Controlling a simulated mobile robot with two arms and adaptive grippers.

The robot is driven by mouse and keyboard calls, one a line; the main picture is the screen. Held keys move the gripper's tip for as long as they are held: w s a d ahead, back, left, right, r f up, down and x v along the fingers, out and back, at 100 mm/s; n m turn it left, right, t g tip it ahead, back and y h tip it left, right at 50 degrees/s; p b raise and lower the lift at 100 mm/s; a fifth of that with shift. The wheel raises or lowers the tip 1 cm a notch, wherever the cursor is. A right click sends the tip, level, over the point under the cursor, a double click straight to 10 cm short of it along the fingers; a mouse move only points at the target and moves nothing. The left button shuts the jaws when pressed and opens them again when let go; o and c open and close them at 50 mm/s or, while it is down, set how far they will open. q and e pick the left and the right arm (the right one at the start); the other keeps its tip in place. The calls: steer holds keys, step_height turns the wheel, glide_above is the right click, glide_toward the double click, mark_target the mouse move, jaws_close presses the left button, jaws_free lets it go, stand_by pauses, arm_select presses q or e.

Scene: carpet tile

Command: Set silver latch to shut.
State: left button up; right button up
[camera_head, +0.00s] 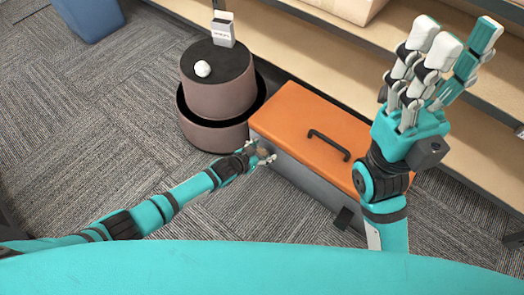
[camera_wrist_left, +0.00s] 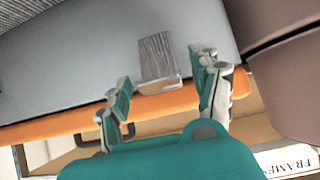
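The toolbox has an orange lid (camera_head: 310,125) with a black handle and a grey body (camera_head: 310,188). In the left wrist view the silver latch (camera_wrist_left: 156,56), a ribbed plate with a pale lip, is on the grey front face beside the orange lid edge. I cannot tell whether it is shut. My left gripper (camera_head: 264,156) is at the left end of the box front, largely hiding the latch in the head view. Its fingers (camera_wrist_left: 165,88) are apart, one on each side of the latch, with no clear grip. My right gripper (camera_head: 445,55) is raised, open and empty, right of the box.
A dark latch (camera_head: 344,218) is at the right of the box front. A round brown two-tier stand (camera_head: 215,100) is left of the box, with a white ball (camera_head: 202,69) and a small box (camera_head: 223,30) on top. Wooden shelves (camera_head: 340,55) stand behind.

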arm_select(q)
steer(key=v, duration=1.2)
